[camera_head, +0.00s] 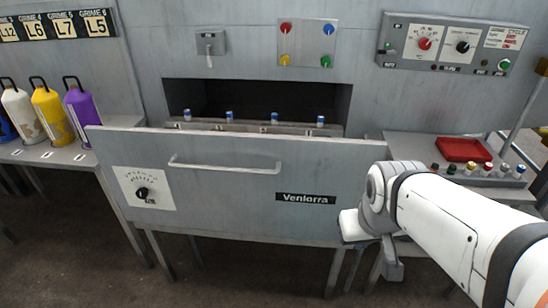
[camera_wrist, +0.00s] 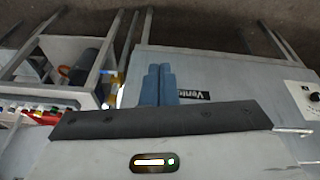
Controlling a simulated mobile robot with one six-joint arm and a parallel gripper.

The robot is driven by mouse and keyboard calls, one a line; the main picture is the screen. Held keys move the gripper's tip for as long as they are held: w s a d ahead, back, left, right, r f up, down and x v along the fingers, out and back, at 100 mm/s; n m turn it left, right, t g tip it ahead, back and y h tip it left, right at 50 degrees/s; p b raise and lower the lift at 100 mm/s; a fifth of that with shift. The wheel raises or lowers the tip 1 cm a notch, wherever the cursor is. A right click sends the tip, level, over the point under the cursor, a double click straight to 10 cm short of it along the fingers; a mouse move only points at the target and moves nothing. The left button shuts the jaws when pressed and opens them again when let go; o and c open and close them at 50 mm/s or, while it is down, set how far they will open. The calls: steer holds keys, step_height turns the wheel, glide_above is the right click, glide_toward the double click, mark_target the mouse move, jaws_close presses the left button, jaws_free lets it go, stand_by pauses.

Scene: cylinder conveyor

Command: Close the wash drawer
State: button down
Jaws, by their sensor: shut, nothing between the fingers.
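The wash drawer (camera_head: 235,215) is a wide grey front marked "Venlorra", with a bar handle (camera_head: 225,166) and a dial at its left. It stands out from the dark opening (camera_head: 270,97) in the wall, and an inner rail with several small blue-and-white cylinders shows behind its top edge. My gripper (camera_head: 352,224) is at the lower right of the drawer front. In the wrist view the blue fingers (camera_wrist: 158,85) are together and empty, by the drawer front (camera_wrist: 225,75) near the label. I cannot tell whether they touch it.
At left, a table holds white, yellow (camera_head: 52,114) and purple bottles. At right, a bench carries a red tray (camera_head: 463,149) and several small coloured cylinders. A control panel (camera_head: 450,45) with knobs is on the wall above. Dark floor shows below the drawer.

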steer(key=w+d+f+n+t+b, duration=0.2)
steer(key=w+f+n+t+b, duration=0.35)
steer(key=w+f+b, duration=0.45)
steer(key=n+t+y+b, duration=0.5)
steer(key=n+y+b, duration=0.85)
steer(key=n, duration=0.55)
glide_toward(265, 194)
steer(key=shift+n+h, duration=0.25)
steer(key=shift+h, duration=0.5)
steer(key=w+a+b, duration=0.1)
steer(key=a, duration=0.1)
steer(key=w+a+r+b, duration=0.1)
steer(key=w+a+b, duration=0.1)
steer(key=shift+w, duration=0.1)
steer(key=shift+w+r+b, duration=0.1)
steer(key=shift+w+b, duration=0.2)
steer(key=shift+w, duration=0.1)
